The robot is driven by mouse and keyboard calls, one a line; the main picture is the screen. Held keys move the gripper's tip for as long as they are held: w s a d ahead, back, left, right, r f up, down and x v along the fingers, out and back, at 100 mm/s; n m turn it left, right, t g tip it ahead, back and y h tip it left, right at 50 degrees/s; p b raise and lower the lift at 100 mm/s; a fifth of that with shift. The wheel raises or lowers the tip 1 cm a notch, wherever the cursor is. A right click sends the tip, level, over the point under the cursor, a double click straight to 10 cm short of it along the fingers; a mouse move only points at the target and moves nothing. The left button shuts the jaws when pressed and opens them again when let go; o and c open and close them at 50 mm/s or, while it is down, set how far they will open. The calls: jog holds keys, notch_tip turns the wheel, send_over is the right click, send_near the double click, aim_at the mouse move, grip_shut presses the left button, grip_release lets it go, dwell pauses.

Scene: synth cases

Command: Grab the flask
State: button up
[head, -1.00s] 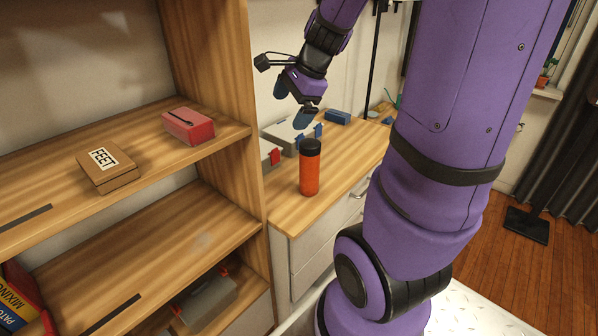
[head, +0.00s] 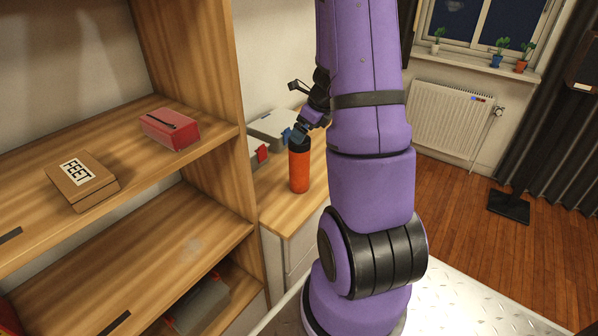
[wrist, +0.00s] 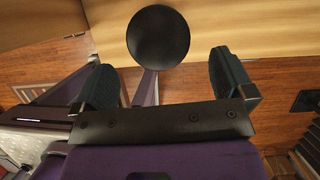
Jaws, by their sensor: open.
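The flask (head: 299,172) is orange with a black cap and stands upright on the wooden top of a low cabinet. In the wrist view its round black cap (wrist: 158,36) shows from above, just past the fingertips and roughly midway between them. My gripper (head: 298,132) is at the cap's height or a little above in the head view, pointing down. Its two dark blue fingers are wide apart in the wrist view (wrist: 163,72), with nothing between them. The arm hides part of the cabinet top; I cannot tell whether a finger touches the cap.
The tall wooden shelf (head: 195,75) rises close on the left, holding a red box (head: 170,129) and a brown "FEET" box (head: 82,181).

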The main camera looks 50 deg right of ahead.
send_over(299, 164)
jog(key=w+d, duration=0.2)
jog(key=d, duration=0.1)
jog(key=shift+a+f, duration=0.2)
jog(key=shift+f, duration=2.45)
jog(key=c, duration=1.4)
jog(key=shift+r, duration=0.2)
